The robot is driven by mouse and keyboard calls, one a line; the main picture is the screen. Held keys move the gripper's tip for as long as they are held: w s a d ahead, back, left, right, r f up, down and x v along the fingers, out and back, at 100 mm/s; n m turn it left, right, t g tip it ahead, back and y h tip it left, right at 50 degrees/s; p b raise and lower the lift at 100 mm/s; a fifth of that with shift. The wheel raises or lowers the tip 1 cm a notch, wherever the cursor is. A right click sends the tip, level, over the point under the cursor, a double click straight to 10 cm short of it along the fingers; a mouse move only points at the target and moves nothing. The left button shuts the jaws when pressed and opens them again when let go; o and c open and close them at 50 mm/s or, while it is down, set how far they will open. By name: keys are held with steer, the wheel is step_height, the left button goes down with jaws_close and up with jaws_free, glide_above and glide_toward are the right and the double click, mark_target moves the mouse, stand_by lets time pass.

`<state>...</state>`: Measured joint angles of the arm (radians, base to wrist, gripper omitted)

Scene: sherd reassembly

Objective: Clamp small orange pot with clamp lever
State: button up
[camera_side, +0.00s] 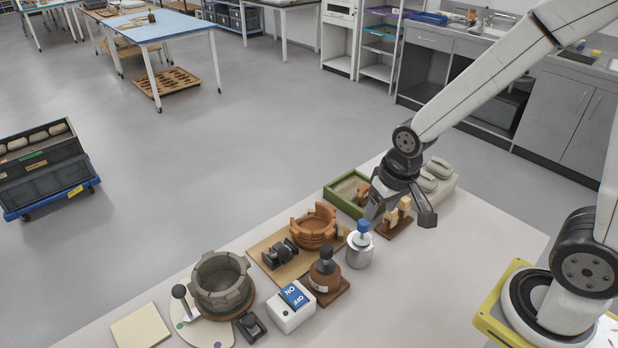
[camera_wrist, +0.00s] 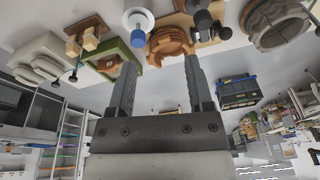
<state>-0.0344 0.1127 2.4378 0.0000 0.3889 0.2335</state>
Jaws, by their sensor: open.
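The small orange pot (camera_side: 314,225) stands upright on a tan board (camera_side: 262,248), its rim jagged and uneven. It also shows at the top of the wrist view (camera_wrist: 168,42). A black clamp-like fixture (camera_side: 280,253) sits on the board, left of the pot; I cannot make out its lever clearly. It shows dark near the top in the wrist view (camera_wrist: 204,22). My gripper (camera_side: 400,212) is open and empty, to the right of the pot and above the table, over the wooden blocks. In the wrist view my gripper's fingers (camera_wrist: 161,63) are spread wide.
A silver canister with a blue cap (camera_side: 360,248) and a brown jar (camera_side: 325,272) stand close to the pot. A green tray (camera_side: 340,204), wooden blocks (camera_side: 397,216), a large grey pot (camera_side: 221,284) and an ON/OFF box (camera_side: 291,312) crowd the table. The front right is clear.

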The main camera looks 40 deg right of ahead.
steer(key=w+a+f+m+g, duration=0.1)
steer(key=w+a+f+m, duration=0.35)
steer(key=w+m, duration=0.35)
steer(key=m+g, duration=0.1)
steer(key=m, duration=0.6)
glide_above(283, 249)
steer(key=f, duration=0.7)
steer(key=shift+s+d+f, duration=0.15)
steer(key=shift+d, duration=0.1)
steer(key=shift+a+f+m, duration=0.2)
steer(key=shift+f+m, duration=0.1)
steer(key=shift+m, duration=0.1)
steer(key=shift+f, duration=0.25)
